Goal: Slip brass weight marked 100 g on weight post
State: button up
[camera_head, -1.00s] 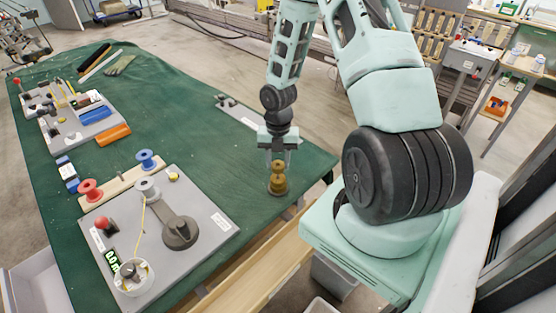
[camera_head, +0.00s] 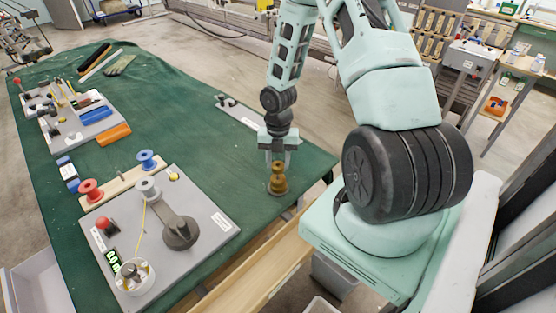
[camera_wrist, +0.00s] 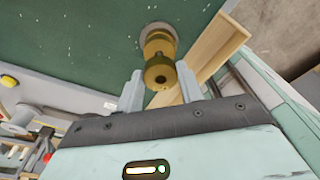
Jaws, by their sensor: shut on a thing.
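A stack of brass pieces (camera_head: 278,180) stands on a round grey base near the right edge of the green table. The wrist view shows its narrow brass top (camera_wrist: 159,73), with a dark centre, and a wider brass part below. No mark is readable, so I cannot tell which piece is the 100 g weight. My gripper (camera_head: 278,160) points down over the stack, shut on its upper brass part. In the wrist view its two pale fingers (camera_wrist: 160,76) flank this part. I cannot make out a separate weight post; the brass may hide it.
A wooden rail (camera_head: 245,290) runs along the near table edge. Green cloth behind the board is mostly clear.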

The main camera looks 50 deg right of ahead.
jog(key=shift+f+b, duration=0.35)
jog(key=shift+f, duration=0.75)
dwell(1.1)
jog(key=o, duration=1.5)
notch_tip(320, 180, up, 6)
jog(key=p, duration=0.6)
dwell(0.6)
